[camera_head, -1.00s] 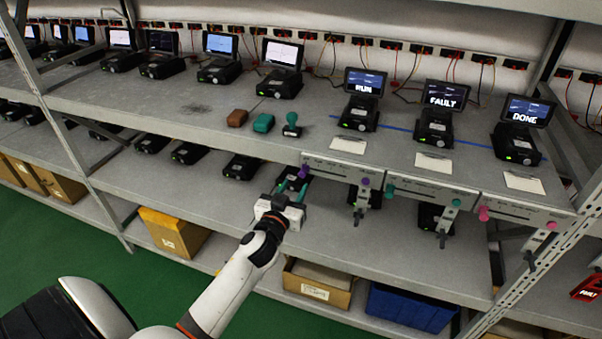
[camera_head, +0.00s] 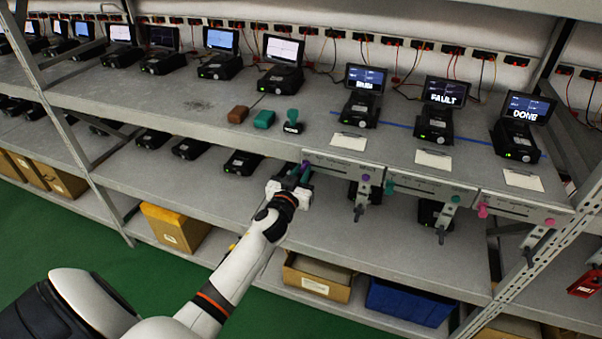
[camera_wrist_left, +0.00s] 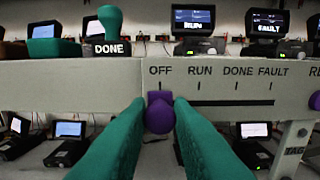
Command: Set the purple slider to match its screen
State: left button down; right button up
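The purple slider (camera_wrist_left: 160,117) is a round knob at the OFF mark, the left end of its rail (camera_wrist_left: 232,103). The rail reads OFF, RUN, DONE, FAULT from left to right. My left gripper (camera_head: 299,169) has its teal fingers on both sides of the knob, and they appear closed on it; the wrist view also shows the fingers (camera_wrist_left: 160,106). The screen (camera_head: 365,78) above this rail shows blurred white text, possibly RUN; it also shows in the wrist view (camera_wrist_left: 194,18). My right gripper is not in view.
Neighbouring rails have a teal slider (camera_head: 389,187) and a pink slider (camera_head: 482,211). Their screens read FAULT (camera_head: 444,92) and DONE (camera_head: 528,107). Stamps, one teal with a DONE label (camera_head: 292,121), stand on the shelf above. The lower shelf (camera_head: 215,195) runs below the gripper.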

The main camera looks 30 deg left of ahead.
aim_at(319, 166)
pick_arm(q)
jog(key=shift+d, duration=0.1)
jog(key=d, duration=0.1)
jog(key=w+d, duration=0.1)
jog(key=d, duration=0.1)
jog(key=shift+d+b, duration=0.2)
jog(key=shift+b, duration=0.2)
jog(key=c, duration=1.3)
grip_release()
jog(key=shift+s, duration=0.1)
jog(key=shift+s, duration=0.1)
jog(key=shift+s+f, duration=0.1)
jog(key=shift+s, duration=0.3)
jog(key=b+v, duration=0.2)
jog(key=v, duration=0.9)
